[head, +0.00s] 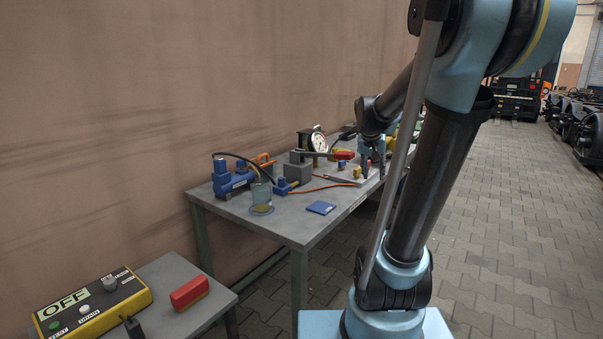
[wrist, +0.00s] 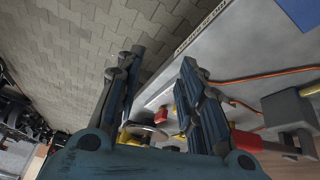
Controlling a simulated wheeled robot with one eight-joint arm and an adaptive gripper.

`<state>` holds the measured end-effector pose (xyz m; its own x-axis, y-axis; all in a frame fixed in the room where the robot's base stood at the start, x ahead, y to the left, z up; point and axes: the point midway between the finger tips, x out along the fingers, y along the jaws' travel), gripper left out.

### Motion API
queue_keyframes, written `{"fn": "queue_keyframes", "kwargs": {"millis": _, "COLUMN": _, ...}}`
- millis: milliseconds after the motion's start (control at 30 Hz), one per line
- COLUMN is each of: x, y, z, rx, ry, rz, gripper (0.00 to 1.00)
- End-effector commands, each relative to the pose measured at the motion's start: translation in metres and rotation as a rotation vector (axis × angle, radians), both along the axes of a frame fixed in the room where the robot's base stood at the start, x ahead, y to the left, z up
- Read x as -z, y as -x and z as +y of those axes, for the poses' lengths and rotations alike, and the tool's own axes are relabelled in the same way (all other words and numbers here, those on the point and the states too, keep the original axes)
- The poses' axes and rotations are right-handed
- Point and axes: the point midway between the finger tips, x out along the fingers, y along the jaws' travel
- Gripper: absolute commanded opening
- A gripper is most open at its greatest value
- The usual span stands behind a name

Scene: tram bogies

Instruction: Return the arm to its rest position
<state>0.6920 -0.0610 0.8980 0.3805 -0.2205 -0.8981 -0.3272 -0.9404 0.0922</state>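My arm (head: 420,190) rises from its light-blue base in the head view and bends over toward the grey workbench. My gripper (head: 373,172) points down near the bench's right edge. In the wrist view its two dark fingers (wrist: 163,62) stand apart with nothing between them, so it is open and empty. Below the fingers the wrist view shows the paved floor and the bench edge. Part of the bench behind my arm is hidden.
The grey workbench (head: 285,222) holds a blue pump (head: 232,176), a cup (head: 262,193), a blue pad (head: 321,208), a dial gauge (head: 318,142) and an orange cable (head: 320,188). A yellow control box (head: 95,306) and red block (head: 189,292) lie lower left.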

Motion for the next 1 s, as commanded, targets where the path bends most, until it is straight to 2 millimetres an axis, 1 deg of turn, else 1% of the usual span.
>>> {"fn": "queue_keyframes", "kwargs": {"millis": 33, "x": 0.005, "y": 0.019, "z": 0.004, "rx": -0.016, "ry": -0.005, "rz": 0.015, "gripper": 0.35}}
{"fn": "queue_keyframes", "kwargs": {"millis": 200, "x": 0.023, "y": 0.073, "z": 0.016, "rx": -0.076, "ry": -0.025, "rz": 0.065, "gripper": 0.35}}
{"fn": "queue_keyframes", "kwargs": {"millis": 467, "x": 0.060, "y": 0.153, "z": 0.034, "rx": -0.175, "ry": -0.061, "rz": 0.136, "gripper": 0.35}}
{"fn": "queue_keyframes", "kwargs": {"millis": 600, "x": 0.084, "y": 0.193, "z": 0.044, "rx": -0.230, "ry": -0.082, "rz": 0.173, "gripper": 0.35}}
{"fn": "queue_keyframes", "kwargs": {"millis": 700, "x": 0.101, "y": 0.218, "z": 0.050, "rx": -0.270, "ry": -0.096, "rz": 0.195, "gripper": 0.35}}
{"fn": "queue_keyframes", "kwargs": {"millis": 800, "x": 0.116, "y": 0.238, "z": 0.055, "rx": -0.303, "ry": -0.108, "rz": 0.213, "gripper": 0.35}}
{"fn": "queue_keyframes", "kwargs": {"millis": 900, "x": 0.127, "y": 0.251, "z": 0.058, "rx": -0.323, "ry": -0.118, "rz": 0.226, "gripper": 0.35}}
{"fn": "queue_keyframes", "kwargs": {"millis": 1000, "x": 0.133, "y": 0.259, "z": 0.060, "rx": -0.338, "ry": -0.123, "rz": 0.234, "gripper": 0.35}}
